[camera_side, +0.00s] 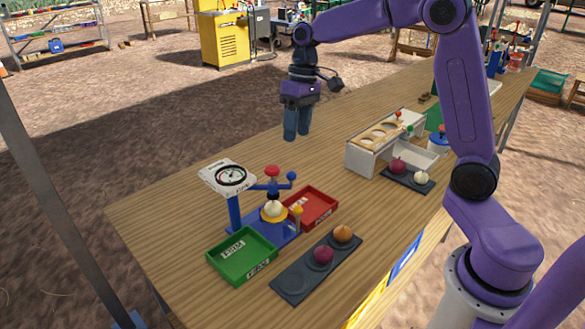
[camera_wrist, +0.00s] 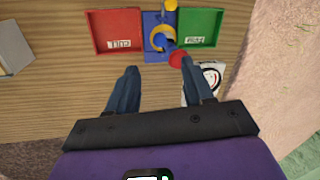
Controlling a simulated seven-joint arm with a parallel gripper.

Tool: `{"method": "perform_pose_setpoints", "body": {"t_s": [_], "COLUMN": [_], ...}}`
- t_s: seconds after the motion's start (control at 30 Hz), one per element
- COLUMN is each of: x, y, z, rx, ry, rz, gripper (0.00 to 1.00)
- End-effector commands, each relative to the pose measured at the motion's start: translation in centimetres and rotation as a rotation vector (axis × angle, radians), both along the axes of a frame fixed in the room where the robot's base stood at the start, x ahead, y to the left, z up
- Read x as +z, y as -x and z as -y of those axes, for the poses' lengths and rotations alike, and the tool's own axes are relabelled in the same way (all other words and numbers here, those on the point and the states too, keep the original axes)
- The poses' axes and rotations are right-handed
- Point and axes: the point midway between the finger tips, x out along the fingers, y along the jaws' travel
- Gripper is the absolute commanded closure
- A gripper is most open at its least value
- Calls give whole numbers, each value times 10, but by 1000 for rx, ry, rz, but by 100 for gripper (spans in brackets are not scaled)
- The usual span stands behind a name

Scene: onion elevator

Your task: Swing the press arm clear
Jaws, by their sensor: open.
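The press stands on the table, with a blue base (camera_side: 270,234) and a dial gauge (camera_side: 231,176) on a blue post. Its blue press arm (camera_side: 268,187) carries a red knob (camera_side: 272,171) and a blue ball end (camera_side: 291,176). The arm lies above a pale onion (camera_side: 273,209) in a yellow ring cup. In the wrist view the red knob (camera_wrist: 177,59) and gauge (camera_wrist: 211,74) show beyond the fingers; the arm is seen from above. My gripper (camera_side: 297,134) is open and empty, above the table behind the press, apart from it. It also shows in the wrist view (camera_wrist: 160,78).
A green tray (camera_side: 242,256) and a red tray (camera_side: 313,208) flank the press. A dark rack (camera_side: 303,279) holds a red onion and a brown onion in front. A white box with round holes (camera_side: 368,151) and another dark rack (camera_side: 407,181) stand right. The left tabletop is clear.

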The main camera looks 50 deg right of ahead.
Motion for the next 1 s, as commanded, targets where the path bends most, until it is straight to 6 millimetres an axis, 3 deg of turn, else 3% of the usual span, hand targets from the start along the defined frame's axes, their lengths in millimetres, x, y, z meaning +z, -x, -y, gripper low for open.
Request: {"method": "perform_pose_setpoints", "body": {"t_s": [0.3,0.5,0.7,1.0], "x": [-60,-89,-103,-105], "y": [3,4,4,4], "z": [-11,-17,-20,-20], "rx": [1,0,1,0], "ry": [2,1,1,1], "rz": [-5,-3,-1,1], "gripper": [49,49,49,49]}}
